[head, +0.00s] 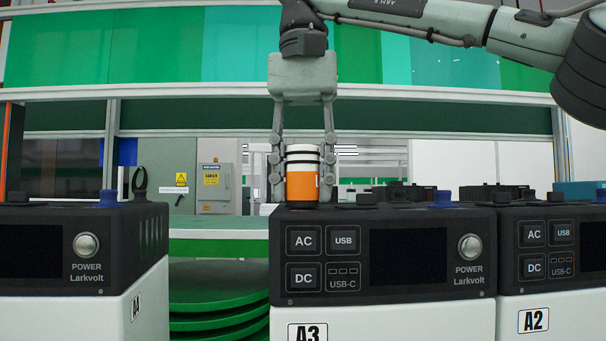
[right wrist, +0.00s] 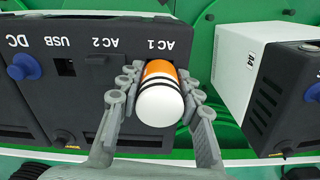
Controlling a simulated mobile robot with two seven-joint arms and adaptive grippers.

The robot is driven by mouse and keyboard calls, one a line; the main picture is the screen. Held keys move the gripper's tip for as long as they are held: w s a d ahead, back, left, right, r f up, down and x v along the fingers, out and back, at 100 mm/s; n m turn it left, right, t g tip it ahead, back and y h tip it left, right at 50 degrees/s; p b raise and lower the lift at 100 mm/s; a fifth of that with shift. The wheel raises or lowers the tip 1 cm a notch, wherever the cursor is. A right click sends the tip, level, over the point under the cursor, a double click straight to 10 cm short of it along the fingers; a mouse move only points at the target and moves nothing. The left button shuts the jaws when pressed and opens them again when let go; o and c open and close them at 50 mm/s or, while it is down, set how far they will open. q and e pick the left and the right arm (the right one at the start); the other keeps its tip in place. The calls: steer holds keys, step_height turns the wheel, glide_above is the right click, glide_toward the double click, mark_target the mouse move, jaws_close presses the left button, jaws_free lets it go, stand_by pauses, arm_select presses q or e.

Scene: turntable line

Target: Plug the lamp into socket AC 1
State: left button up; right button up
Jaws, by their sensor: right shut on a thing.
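The lamp (head: 302,178) is a small cylinder with an orange body, black bands and a white end. My right gripper (head: 302,190) points down from above and is shut on it, one finger on each side. The lamp is upright at the top left of the power station A3 (head: 383,318). In the right wrist view the lamp (right wrist: 160,98) is right beside the label AC 1 (right wrist: 163,46). It hides the socket there, so I cannot tell whether it is plugged in. My left gripper is not in view.
AC 2 (right wrist: 97,60), a USB port (right wrist: 66,68) and a DC socket with a blue cap (right wrist: 24,66) lie along the same top. Unit A4 (head: 75,255) stands to the left across a gap with green discs (head: 215,297). Unit A2 (head: 560,315) stands close on the right.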

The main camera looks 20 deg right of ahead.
steer(key=shift+f, duration=0.1)
steer(key=o, duration=1.3)
steer(key=shift+o, duration=0.2)
